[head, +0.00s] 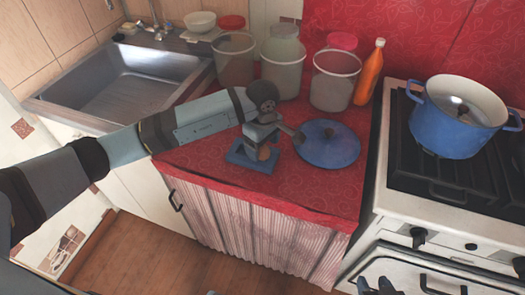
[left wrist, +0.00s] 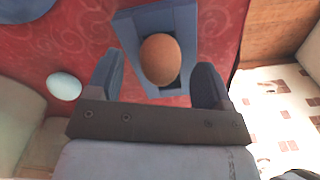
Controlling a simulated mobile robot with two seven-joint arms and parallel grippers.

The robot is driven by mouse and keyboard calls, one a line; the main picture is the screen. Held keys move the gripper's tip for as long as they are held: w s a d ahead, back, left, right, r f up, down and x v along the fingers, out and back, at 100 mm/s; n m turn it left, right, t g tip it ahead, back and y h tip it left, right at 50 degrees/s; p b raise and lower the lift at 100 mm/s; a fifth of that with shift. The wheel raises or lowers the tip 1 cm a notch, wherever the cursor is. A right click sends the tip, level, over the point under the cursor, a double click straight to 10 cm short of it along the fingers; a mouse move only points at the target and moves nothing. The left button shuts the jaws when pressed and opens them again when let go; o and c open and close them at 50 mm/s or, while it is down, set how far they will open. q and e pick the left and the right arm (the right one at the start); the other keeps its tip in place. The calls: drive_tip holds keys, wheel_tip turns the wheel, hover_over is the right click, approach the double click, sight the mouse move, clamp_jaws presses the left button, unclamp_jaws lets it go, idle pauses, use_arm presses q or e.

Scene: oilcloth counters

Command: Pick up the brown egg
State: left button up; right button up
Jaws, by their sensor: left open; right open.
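The brown egg (left wrist: 160,59) sits in a blue square holder (left wrist: 130,27) in the left wrist view. In the head view the egg (head: 264,153) shows partly under my left gripper, with the holder (head: 238,157) around it on the red counter. My left gripper (left wrist: 157,72) is open, pointing down over the holder, with one finger on each side of the egg's near part. I cannot tell whether a finger touches it. My right gripper (head: 376,287) seems to show only as two dark fingertips at the bottom edge, apart and empty, far from the egg.
A pale egg (left wrist: 64,86) lies left of the holder in the wrist view. A blue lid (head: 327,146) lies right of the holder. Clear containers (head: 283,68) and an orange bottle (head: 369,72) stand behind. A stove with a blue pot (head: 450,133) is right, a sink (head: 130,80) left.

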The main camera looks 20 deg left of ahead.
use_arm(q)
drive_tip(key=shift+f, duration=0.7)
drive_tip(key=c, duration=0.7)
